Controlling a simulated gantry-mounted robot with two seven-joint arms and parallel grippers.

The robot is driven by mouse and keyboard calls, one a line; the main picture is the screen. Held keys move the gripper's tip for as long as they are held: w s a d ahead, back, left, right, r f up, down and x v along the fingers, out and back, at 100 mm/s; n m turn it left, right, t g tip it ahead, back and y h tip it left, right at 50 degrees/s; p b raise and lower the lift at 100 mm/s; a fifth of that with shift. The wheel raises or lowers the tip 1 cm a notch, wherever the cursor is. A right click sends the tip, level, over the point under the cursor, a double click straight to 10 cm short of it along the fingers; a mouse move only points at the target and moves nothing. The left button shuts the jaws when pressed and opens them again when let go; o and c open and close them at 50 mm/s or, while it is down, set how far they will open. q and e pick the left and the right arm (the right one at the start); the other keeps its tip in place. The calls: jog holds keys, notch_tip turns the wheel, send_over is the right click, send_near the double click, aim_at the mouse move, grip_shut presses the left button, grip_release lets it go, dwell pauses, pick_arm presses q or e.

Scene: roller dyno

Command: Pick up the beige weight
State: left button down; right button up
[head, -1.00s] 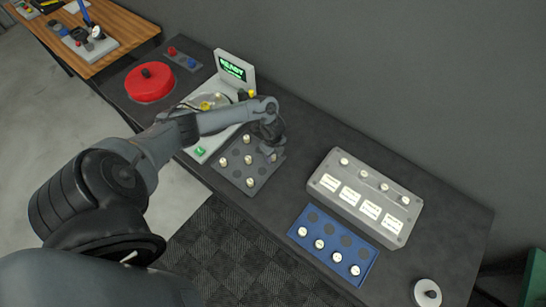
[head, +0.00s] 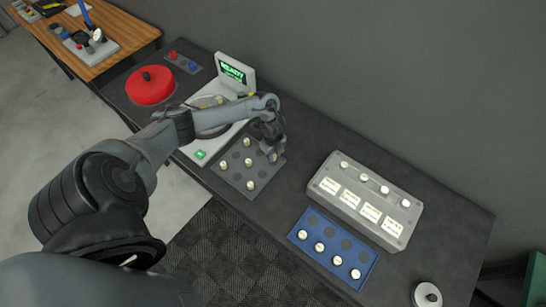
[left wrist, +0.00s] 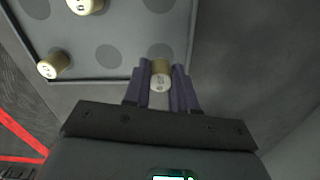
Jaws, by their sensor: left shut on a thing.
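My left gripper (head: 272,151) is over the right corner of the dark grey tray (head: 236,179). In the left wrist view, its two purple-grey fingers (left wrist: 161,88) are shut on a small beige weight (left wrist: 161,74) with a brass-coloured side and marks on its pale face. Whether this weight is clear of the tray is hard to tell. Several other similar weights sit in the tray, one at its near corner (head: 250,186) and one at its left (head: 223,165). My right gripper is not in view.
A scale-like device with a green-lit screen (head: 232,72) stands behind the tray, partly hidden by my arm. A blue tray (head: 312,262) with several weights and a grey labelled box (head: 328,170) are to the right. A red round weight (head: 150,90) is at the left.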

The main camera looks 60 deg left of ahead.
pick_arm(q)
jog(key=w+d+r+p, duration=0.2)
jog(key=d+r+p, duration=0.2)
jog(key=d+r, duration=0.5)
jog(key=shift+d+r, duration=0.15)
jog(key=shift+d, duration=1.1)
jog(key=shift+w, duration=0.1)
